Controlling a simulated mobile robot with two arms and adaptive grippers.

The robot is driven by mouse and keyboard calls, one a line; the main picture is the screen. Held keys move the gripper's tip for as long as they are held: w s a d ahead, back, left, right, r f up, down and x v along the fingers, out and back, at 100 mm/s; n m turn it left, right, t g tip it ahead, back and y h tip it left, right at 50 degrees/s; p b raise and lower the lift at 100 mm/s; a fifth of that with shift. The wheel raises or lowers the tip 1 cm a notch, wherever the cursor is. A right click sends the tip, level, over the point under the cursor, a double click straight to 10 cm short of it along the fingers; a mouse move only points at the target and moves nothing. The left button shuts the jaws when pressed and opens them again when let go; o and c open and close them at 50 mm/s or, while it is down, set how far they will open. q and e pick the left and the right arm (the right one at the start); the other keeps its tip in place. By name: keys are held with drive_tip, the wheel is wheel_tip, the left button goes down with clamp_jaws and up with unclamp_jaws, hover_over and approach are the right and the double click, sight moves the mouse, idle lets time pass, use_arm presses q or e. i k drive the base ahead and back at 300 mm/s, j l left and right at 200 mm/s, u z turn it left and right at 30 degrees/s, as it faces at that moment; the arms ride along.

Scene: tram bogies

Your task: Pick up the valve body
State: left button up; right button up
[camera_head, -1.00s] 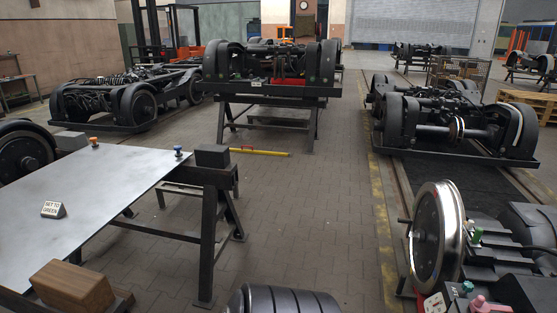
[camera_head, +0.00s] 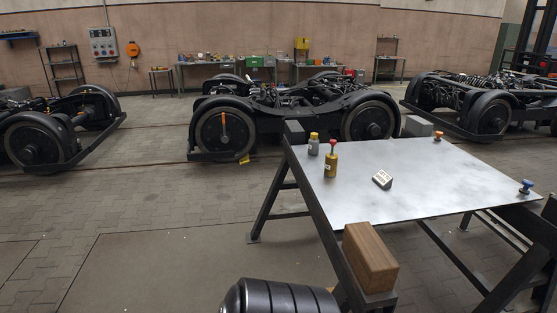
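Small parts stand on a grey metal sheet (camera_head: 430,185) on a trestle. A yellow cylinder with a red top (camera_head: 331,162) stands near its left edge, with a grey cylinder with a yellow top (camera_head: 313,145) behind it. An orange-topped part (camera_head: 438,136) is at the far right corner and a blue-topped part (camera_head: 525,187) at the right edge. I cannot tell for sure which of these is the valve body. A small sign block (camera_head: 382,179) sits mid-sheet; its text is too small to read now. Neither gripper is in view.
A wooden block (camera_head: 369,258) sits on the trestle's near end. Bogies stand behind, at left (camera_head: 50,135), middle (camera_head: 300,115) and right (camera_head: 480,105). Workbenches (camera_head: 270,72) line the far wall. The floor (camera_head: 160,255) left of the trestle is clear.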

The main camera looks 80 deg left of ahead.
sight(332, 160)
drive_tip(key=u, duration=2.2)
drive_tip(key=i, duration=0.15)
